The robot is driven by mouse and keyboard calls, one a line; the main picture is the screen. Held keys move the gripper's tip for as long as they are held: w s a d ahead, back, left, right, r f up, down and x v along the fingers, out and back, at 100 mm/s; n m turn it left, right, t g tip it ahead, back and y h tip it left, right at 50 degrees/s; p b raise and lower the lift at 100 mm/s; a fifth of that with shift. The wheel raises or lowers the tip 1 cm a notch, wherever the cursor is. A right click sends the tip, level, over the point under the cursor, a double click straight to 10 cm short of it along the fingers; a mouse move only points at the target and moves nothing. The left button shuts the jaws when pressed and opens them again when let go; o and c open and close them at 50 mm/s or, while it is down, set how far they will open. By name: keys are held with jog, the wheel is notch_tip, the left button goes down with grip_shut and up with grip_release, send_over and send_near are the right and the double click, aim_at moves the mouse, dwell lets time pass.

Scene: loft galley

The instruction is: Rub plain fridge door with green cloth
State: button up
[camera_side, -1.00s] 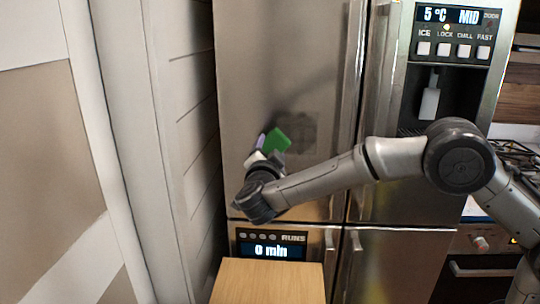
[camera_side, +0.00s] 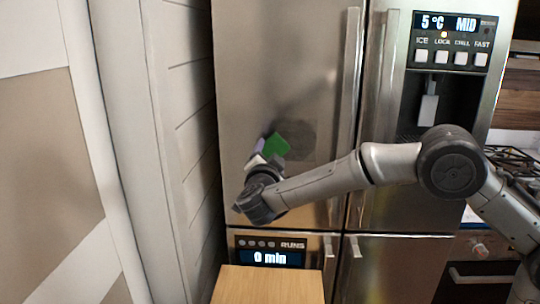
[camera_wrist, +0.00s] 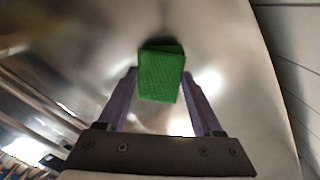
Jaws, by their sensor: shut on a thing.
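The plain fridge door (camera_side: 285,60) is the left steel door, without a panel. A darker, dull patch (camera_side: 297,140) shows on it around mid height. My gripper (camera_side: 258,153) is at the lower left part of this door, shut on the green cloth (camera_side: 276,146). In the wrist view the green cloth (camera_wrist: 161,76) is a folded pad between the two purple fingers, facing the steel surface. The cloth lies at the left edge of the patch in the side view. Whether it touches the door I cannot tell for sure.
The right fridge door has a display (camera_side: 452,24) with buttons and a dispenser. Vertical handles (camera_side: 349,110) stand out between the doors. A wooden surface (camera_side: 268,284) is below, in front of a "0 min" panel (camera_side: 270,257). A white panelled wall (camera_side: 185,120) is close on the left.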

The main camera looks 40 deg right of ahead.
jog(key=shift+x, duration=1.05)
jog(key=shift+s, duration=0.1)
